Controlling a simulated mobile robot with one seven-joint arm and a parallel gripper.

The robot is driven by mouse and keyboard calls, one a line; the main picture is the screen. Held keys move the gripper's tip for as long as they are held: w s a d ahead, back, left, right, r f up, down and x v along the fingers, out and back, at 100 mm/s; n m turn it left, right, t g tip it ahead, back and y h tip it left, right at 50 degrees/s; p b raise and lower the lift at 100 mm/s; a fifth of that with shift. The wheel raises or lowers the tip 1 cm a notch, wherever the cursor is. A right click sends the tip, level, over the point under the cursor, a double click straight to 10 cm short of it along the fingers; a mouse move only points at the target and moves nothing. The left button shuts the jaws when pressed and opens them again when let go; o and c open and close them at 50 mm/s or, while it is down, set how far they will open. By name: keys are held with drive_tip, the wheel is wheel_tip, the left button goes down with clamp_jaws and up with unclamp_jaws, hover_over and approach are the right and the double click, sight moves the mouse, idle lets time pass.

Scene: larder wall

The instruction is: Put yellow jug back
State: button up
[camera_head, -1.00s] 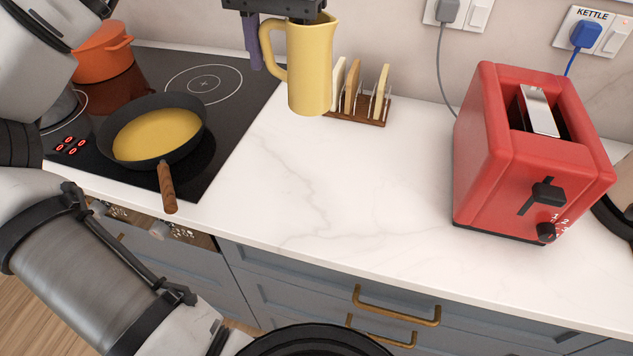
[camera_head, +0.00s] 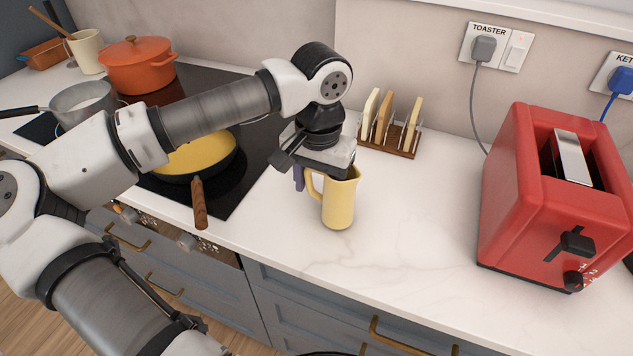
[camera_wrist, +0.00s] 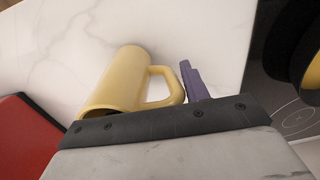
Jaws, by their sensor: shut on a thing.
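The yellow jug (camera_head: 341,207) is upright over the white counter, between the hob and the toaster and in front of the toast rack. I cannot tell whether its base touches the counter. My gripper (camera_head: 318,182) is above it, pointing down, shut on the jug. One purple finger shows on the outer side of the jug's handle; the other finger is hidden. In the wrist view the jug (camera_wrist: 124,80) lies under the dark gripper edge, its handle next to the purple finger.
The toast rack (camera_head: 387,148) with toast stands behind the jug. The red toaster (camera_head: 545,200) is to the right. On the left, the hob holds a frying pan (camera_head: 225,160), an orange pot (camera_head: 138,66) and a saucepan (camera_head: 84,103). The counter in front of the jug is clear.

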drive_tip(key=shift+f, duration=0.35)
drive_tip(key=shift+f, duration=0.15)
drive_tip(key=o, duration=1.4)
wheel_tip(320, 180, up, 12)
drive_tip(key=shift+s+d+r+b, duration=0.1)
drive_tip(key=shift+d+r+b, duration=0.1)
drive_tip(key=shift+b, duration=0.45)
